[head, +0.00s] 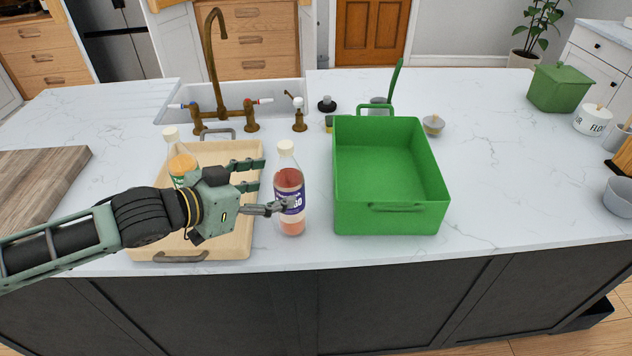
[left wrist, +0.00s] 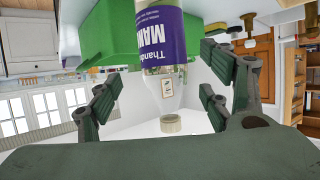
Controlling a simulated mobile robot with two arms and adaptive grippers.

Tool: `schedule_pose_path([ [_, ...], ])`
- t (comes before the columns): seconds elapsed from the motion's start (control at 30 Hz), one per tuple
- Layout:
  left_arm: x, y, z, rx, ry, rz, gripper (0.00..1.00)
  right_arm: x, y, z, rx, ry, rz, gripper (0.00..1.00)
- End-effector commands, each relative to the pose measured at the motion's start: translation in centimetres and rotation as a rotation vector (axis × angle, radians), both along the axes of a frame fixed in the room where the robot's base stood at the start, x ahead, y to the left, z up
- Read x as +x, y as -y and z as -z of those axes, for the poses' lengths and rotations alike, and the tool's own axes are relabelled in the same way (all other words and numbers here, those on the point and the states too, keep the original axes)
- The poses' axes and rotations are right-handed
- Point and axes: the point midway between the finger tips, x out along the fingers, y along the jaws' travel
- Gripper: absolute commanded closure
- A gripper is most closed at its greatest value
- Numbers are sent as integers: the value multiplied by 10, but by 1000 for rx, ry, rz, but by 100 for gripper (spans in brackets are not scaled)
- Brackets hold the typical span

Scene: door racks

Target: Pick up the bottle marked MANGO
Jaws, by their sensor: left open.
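The MANGO bottle (head: 290,190) has a purple label, reddish contents and a cream cap. It stands upright on the white counter, just left of the green bin; part of its label is hidden by a finger. In the left wrist view the bottle (left wrist: 162,40) appears upside down, with "MAN" readable on its label, between the spread fingers. My left gripper (head: 264,188) is open, immediately left of the bottle and pointing right at it. I cannot tell whether a finger touches it. My right gripper is in neither view.
Another bottle (head: 181,160) with orange contents stands behind my left gripper at a wooden tray (head: 232,243). An empty green bin (head: 390,222) stands close right of the MANGO bottle. The sink and brass tap (head: 213,60) lie behind.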

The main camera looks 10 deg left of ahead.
Motion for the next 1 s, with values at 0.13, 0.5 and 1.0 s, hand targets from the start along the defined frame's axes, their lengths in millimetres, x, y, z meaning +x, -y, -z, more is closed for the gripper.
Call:
schedule_pose_path([
  [0.13, 8, 2, -3, -12, 2, -2, 28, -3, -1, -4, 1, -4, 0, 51],
  [0.5, 33, 16, 11, -9, 1, -1, 28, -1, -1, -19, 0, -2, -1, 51],
  [1.0, 61, 32, 32, -6, 2, 1, 28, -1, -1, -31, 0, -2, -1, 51],
])
